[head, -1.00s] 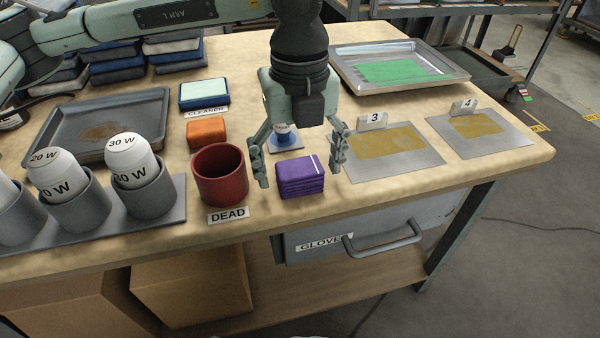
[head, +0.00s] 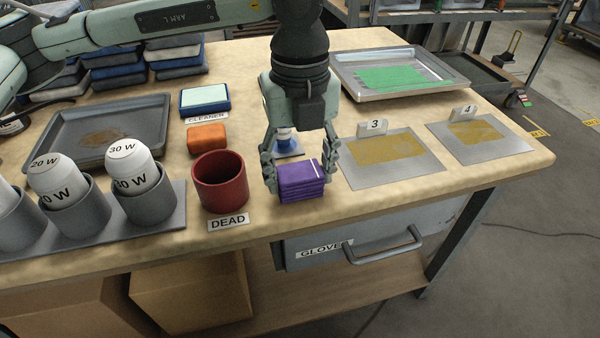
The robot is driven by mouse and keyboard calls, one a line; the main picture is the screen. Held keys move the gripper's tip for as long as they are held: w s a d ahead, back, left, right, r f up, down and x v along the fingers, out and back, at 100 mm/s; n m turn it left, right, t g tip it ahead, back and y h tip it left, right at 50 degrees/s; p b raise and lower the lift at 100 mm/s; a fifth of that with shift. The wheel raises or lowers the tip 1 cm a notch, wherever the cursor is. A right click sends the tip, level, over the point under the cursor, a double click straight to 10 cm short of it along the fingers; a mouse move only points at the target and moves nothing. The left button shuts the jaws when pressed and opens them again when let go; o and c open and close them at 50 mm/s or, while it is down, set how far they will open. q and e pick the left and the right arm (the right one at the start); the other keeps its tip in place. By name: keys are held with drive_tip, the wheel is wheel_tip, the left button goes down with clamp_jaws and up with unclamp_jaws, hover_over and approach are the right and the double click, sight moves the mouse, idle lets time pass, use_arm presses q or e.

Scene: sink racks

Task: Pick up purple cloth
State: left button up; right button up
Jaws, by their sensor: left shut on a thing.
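The purple cloth (head: 301,183) is a folded stack near the front edge of the wooden bench, right of the dark red cup. My left gripper (head: 300,172) comes down over it from above. Its two fingers are shut on the cloth's left and right sides. The cloth appears to rest on the bench top; I cannot tell whether it is lifted at all. My right gripper is not in view.
The red cup (head: 221,181) stands close left of the gripper, behind a DEAD label (head: 228,222). An orange block (head: 207,138) and a cleaner pad (head: 205,99) lie behind it. Metal plate 3 (head: 391,158) lies close right. A blue-and-white item (head: 287,146) sits behind the cloth.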

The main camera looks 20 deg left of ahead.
sight(305, 172)
use_arm(q)
drive_tip(key=r, duration=0.4)
drive_tip(key=shift+s+d, duration=0.1)
drive_tip(key=shift+d, duration=0.3)
drive_tip(key=s+d+r, duration=0.4)
drive_tip(key=d+r, duration=0.2)
drive_tip(key=d, duration=0.4)
drive_tip(key=shift+s+r, duration=0.25)
drive_tip(key=shift+s, duration=0.05)
